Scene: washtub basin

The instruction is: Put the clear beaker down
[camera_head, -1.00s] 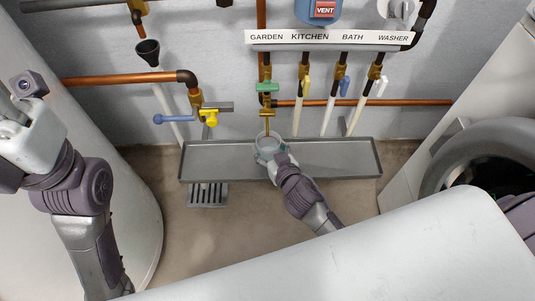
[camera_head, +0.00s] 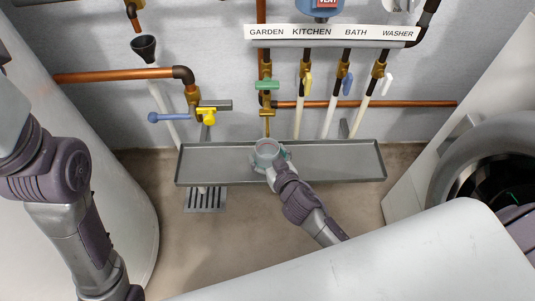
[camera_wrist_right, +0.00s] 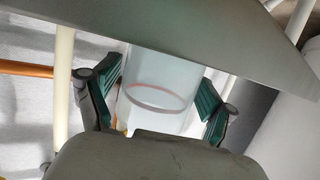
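The clear beaker (camera_head: 267,147) is upright over the grey metal tray (camera_head: 340,164), just below the brass tap. It appears to rest on the tray, but the contact is hard to make out. In the right wrist view the beaker (camera_wrist_right: 160,85), with a reddish ring, is between the teal finger pads of my right gripper (camera_wrist_right: 163,95). The pads are spread to either side, with narrow gaps beside the beaker. In the head view my right gripper (camera_head: 278,163) reaches it from the front right. My left gripper is out of view.
Several valves, including a green-handled one (camera_head: 267,84) and a yellow one (camera_head: 207,115), hang on pipes behind the tray. A floor grate (camera_head: 205,199) is below its left end. A white tank stands left and a washer (camera_head: 490,165) right. The tray is bare on both sides.

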